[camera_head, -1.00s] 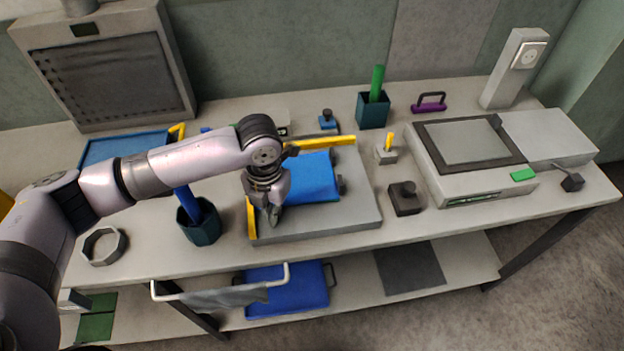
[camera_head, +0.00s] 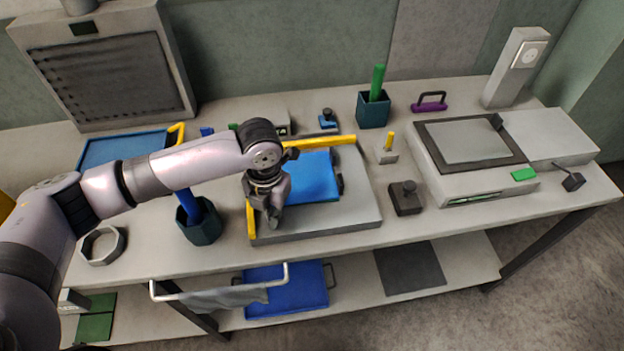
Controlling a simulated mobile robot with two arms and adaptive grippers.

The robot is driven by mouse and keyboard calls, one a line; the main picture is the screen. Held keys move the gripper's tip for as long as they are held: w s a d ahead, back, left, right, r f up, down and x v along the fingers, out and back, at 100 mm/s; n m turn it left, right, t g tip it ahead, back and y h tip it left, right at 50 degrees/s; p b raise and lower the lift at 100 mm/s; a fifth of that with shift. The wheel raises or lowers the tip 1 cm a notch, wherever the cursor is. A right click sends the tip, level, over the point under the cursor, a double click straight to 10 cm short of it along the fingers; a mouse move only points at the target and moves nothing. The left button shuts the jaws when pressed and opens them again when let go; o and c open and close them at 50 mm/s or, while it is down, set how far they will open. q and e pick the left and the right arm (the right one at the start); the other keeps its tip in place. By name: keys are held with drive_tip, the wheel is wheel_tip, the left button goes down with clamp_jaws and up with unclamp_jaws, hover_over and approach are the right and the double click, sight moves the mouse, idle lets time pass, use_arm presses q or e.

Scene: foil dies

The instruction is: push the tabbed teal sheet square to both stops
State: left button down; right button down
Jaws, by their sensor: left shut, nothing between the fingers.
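A bright blue sheet (camera_head: 314,182), which looks more blue than teal, lies on a raised grey board (camera_head: 340,216). A dark tab (camera_head: 340,184) is at its right edge. A yellow stop bar (camera_head: 325,142) runs along the board's back and another yellow stop (camera_head: 251,222) along its left edge. My left gripper (camera_head: 273,222) points down over the left part of the board, shut and empty. It hides the sheet's left edge and part of the left stop, so I cannot tell whether the sheet touches that stop. My right gripper is not in view.
A dark cup with a blue stick (camera_head: 198,222) stands left of the board. A dark knobbed block (camera_head: 405,198) and a small yellow-pegged block (camera_head: 388,150) stand to its right. A machine (camera_head: 468,150) fills the right side of the table. The front strip is mostly clear.

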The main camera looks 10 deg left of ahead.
use_arm(q)
drive_tip(key=shift+f, duration=0.25)
drive_tip(key=shift+r+p, duration=0.1)
drive_tip(key=shift+p, duration=0.3)
idle(0.7)
drive_tip(key=shift+w, duration=0.2)
drive_tip(key=shift+w+a, duration=0.25)
drive_tip(key=shift+w, duration=0.5)
drive_tip(key=shift+w+a, duration=0.2)
drive_tip(key=shift+w, duration=0.55)
drive_tip(key=shift+s, duration=0.1)
drive_tip(key=shift+s+d+r+p, duration=0.15)
drive_tip(key=shift+s+p, duration=0.4)
drive_tip(key=shift+p, duration=0.1)
wheel_tip(320, 180, up, 8)
drive_tip(key=p, duration=0.7)
drive_tip(key=shift+p, duration=0.4)
